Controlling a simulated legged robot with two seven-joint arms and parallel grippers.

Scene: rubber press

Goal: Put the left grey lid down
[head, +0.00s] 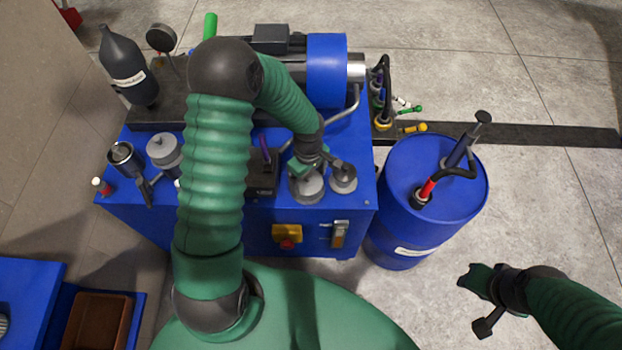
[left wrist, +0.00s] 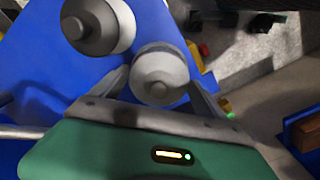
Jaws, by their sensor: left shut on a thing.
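My left gripper (head: 309,172) reaches down over the front right of the blue machine and is shut on a grey round lid (head: 308,188). In the left wrist view the same lid (left wrist: 160,76) sits between the two fingers, with a small knob on top. It looks level, at or just over the machine top; I cannot tell whether it touches. A second grey lid (head: 343,178) is close on its right; it also shows in the left wrist view (left wrist: 97,25). My right gripper (head: 472,305) is open and empty above the floor.
The blue machine (head: 215,230) carries a dark bottle (head: 123,65), a gauge (head: 161,40) and a blue cylinder (head: 327,70). A grey cylinder (head: 163,148) stands at its left. A blue drum (head: 425,225) with a hand pump (head: 460,150) stands at right. A brown tray (head: 97,318) is at lower left.

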